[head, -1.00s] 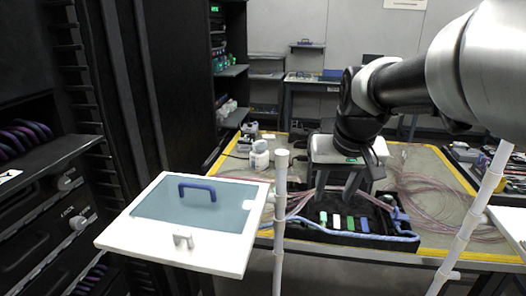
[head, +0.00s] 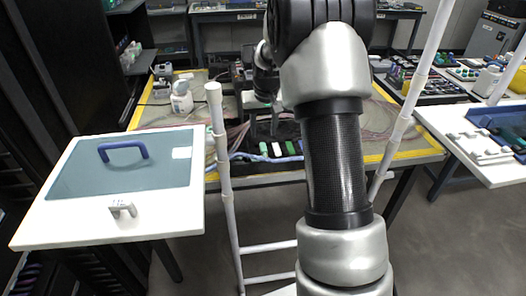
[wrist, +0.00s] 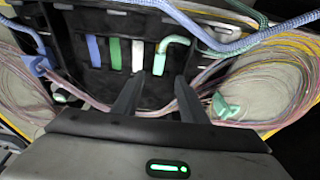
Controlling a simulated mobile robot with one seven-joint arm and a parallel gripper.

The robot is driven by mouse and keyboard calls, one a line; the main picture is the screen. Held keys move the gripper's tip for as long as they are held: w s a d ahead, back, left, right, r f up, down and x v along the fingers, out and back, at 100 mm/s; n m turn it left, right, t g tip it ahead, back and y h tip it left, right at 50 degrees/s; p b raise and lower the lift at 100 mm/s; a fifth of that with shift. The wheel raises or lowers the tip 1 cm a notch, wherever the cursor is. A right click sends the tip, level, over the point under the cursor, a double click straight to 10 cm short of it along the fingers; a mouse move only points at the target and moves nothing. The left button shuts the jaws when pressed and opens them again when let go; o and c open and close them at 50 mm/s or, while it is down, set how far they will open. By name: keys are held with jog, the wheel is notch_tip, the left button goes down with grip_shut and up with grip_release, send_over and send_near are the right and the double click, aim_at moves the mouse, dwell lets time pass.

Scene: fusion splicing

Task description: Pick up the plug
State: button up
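In the wrist view a black tray (wrist: 82,78) holds a row of small coloured pieces: a blue one (wrist: 93,50), a green one (wrist: 115,53), a white one (wrist: 138,55) and a curved teal one (wrist: 172,45). I cannot tell which is the plug. A pale green piece (wrist: 228,106) lies among cables outside the tray. My gripper (wrist: 160,90) is open and empty, its fingertips pointing toward the white and teal pieces. In the head view my gripper (head: 263,122) is above the tray, partly hidden by my arm.
Thin pink and yellow cables (wrist: 275,75) coil beside the tray; a thick blue cable (head: 250,157) runs along its front. A white-framed panel (head: 125,175) with a blue handle stands left. White posts (head: 222,165) rise in front of the table.

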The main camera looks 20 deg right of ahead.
aim_at(263, 146)
jog(key=shift+x, duration=1.25)
jog(key=b+x, duration=0.1)
jog(key=x, duration=0.4)
jog(key=shift+s+d+f+b, duration=0.1)
jog(key=shift+s+f+b, duration=0.1)
jog(key=shift+b, duration=0.15)
jog(key=shift+r, duration=0.15)
grip_shut()
